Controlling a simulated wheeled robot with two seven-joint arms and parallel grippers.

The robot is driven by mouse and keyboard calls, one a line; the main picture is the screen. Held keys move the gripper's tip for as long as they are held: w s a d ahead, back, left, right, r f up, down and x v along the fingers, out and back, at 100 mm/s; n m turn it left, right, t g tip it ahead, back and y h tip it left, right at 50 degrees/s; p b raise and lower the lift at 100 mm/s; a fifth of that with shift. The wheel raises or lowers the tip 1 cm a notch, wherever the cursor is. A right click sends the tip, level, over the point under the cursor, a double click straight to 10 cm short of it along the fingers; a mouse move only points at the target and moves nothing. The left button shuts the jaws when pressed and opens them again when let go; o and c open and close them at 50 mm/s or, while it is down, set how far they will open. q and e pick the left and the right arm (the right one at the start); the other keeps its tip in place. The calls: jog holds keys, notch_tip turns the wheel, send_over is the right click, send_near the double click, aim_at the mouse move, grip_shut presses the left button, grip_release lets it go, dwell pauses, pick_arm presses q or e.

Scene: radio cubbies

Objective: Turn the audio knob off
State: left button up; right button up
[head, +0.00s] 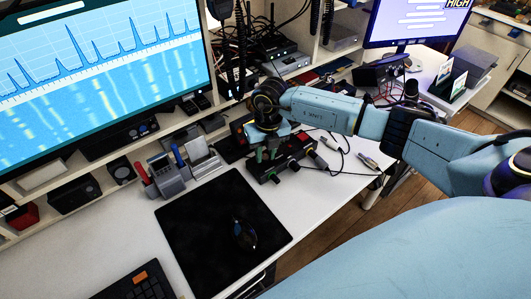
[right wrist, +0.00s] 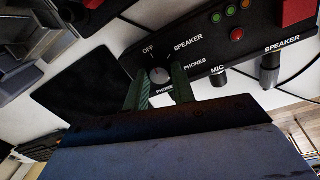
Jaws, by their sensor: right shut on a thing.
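The black audio box (head: 290,167) stands on the white desk. In the right wrist view its panel (right wrist: 210,62) has a round knob (right wrist: 160,76) with the labels OFF, SPEAKER and PHONES around it. My right gripper (right wrist: 158,90) is shut on this knob, with one green finger at each side. I cannot tell for sure which label the knob points to. In the head view my right gripper (head: 266,154) reaches down onto the box's near-left part, and the knob is hidden there. My left gripper is not in view.
A holder with red and blue handles (head: 166,175) stands behind the mat. MIC and SPEAKER plugs (right wrist: 270,68) stick out of the box's front. Cables lie at its right.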

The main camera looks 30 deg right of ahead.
aim_at(268, 155)
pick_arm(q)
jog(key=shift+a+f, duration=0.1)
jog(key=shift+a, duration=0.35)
pick_arm(e)
jog(key=shift+n, duration=0.4)
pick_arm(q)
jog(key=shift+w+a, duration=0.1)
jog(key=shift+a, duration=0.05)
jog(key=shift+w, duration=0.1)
pick_arm(e)
jog(key=o, duration=1)
jog(key=shift+c, duration=0.2)
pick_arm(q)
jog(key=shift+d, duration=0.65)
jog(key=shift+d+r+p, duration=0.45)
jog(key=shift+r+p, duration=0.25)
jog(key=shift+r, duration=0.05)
pick_arm(e)
jog(key=r, duration=1.3)
jog(key=shift+d+r, duration=0.25)
jog(key=shift+d, duration=0.15)
